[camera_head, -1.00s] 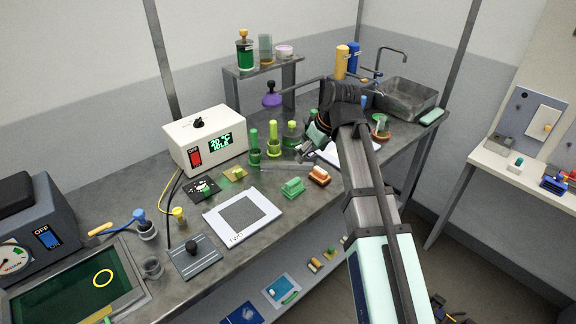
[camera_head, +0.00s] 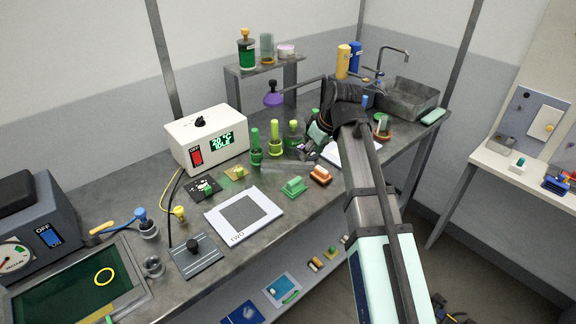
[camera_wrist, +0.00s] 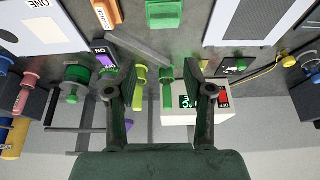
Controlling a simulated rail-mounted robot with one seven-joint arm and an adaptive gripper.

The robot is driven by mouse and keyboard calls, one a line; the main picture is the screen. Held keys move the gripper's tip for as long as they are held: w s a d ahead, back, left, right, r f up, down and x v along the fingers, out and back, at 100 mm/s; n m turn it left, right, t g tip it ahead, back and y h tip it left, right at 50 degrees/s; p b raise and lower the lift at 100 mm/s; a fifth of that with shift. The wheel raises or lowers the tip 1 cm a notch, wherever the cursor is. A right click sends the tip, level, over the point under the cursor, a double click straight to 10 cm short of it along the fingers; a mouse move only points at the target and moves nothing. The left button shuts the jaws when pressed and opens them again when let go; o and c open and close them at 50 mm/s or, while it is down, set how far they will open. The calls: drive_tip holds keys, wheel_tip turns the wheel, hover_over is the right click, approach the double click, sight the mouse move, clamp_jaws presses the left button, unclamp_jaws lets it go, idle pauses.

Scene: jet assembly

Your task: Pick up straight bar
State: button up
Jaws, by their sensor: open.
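The straight bar (camera_wrist: 137,50) is a thin grey bar lying on the grey bench top in the wrist view, slanting beyond my fingertips. In the head view the bar (camera_head: 276,167) lies behind the green block and is faint against the bench. My gripper (camera_wrist: 158,88) is open, with its two dark fingers spread apart and nothing between them. The bar appears beyond the fingers, apart from them. In the head view my gripper (camera_head: 308,151) hangs over the bench at the bar's right end, partly hidden by my arm.
Green bottles (camera_head: 275,143) stand close behind the bar. A green block (camera_head: 294,187) and an orange block (camera_head: 320,175) lie in front of it. A white control box (camera_head: 205,140) stands left, a framed white plate (camera_head: 243,214) front left, and a sink (camera_head: 405,98) at the back right.

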drive_tip(key=w+f+m+b, duration=0.2)
drive_tip(key=w+m+b, duration=0.15)
drive_tip(key=w, duration=0.45)
drive_tip(key=m+g+y+p, duration=0.1)
drive_tip(key=m+g+p, duration=0.15)
drive_tip(key=m, duration=2.15)
hover_over(289, 162)
drive_tip(key=d, duration=0.2)
drive_tip(key=shift+n+g, duration=0.25)
wheel_tip(289, 162, down, 10)
drive_tip(key=shift+w+f, duration=0.15)
drive_tip(key=shift+f, duration=0.05)
drive_tip(key=shift+p+x, duration=0.65)
drive_tip(key=shift+x, duration=1.95)
drive_tip(key=shift+r, duration=0.1)
clamp_jaws()
